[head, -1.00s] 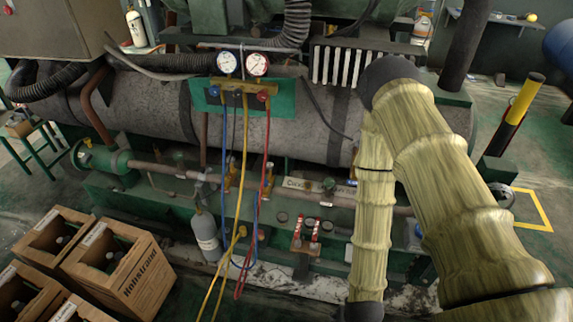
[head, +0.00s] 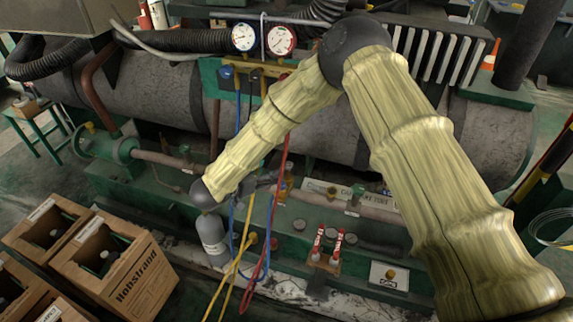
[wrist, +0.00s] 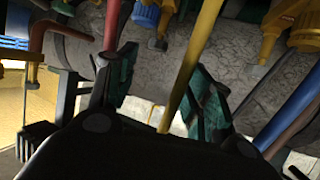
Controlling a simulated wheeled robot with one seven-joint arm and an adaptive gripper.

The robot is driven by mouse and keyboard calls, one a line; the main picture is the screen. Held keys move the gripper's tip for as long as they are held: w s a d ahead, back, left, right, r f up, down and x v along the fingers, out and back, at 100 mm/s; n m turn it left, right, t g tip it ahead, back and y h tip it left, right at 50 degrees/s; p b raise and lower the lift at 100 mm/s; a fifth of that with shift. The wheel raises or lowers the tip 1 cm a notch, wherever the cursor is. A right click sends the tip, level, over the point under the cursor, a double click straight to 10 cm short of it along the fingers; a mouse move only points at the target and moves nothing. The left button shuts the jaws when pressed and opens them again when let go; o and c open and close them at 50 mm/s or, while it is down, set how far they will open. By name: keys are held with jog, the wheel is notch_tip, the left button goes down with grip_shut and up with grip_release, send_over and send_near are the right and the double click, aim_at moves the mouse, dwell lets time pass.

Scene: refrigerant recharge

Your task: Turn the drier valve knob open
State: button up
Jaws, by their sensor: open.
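My gripper (head: 266,181) is at the end of my arm, in front of the pipe run below the gauges, small and partly hidden in the head view. In the wrist view its fingers (wrist: 160,65) are apart, with a yellow hose (wrist: 197,62) crossing the gap. I cannot tell whether it touches them. A green cylinder (head: 125,150), which may be the drier, lies at the left of the pipe with a yellow fitting (head: 90,127). A small green knob (head: 185,152) sits on the pipe to its right. I cannot tell which knob is the drier valve's.
A gauge manifold (head: 262,72) with blue, yellow and red hoses hangs close to my forearm. A grey bottle (head: 212,240) stands below my wrist.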

aim_at(289, 164)
jog(key=x, duration=1.1)
jog(key=shift+s+d+r, duration=0.1)
jog(key=shift+d+r, duration=0.1)
jog(key=c, duration=1)
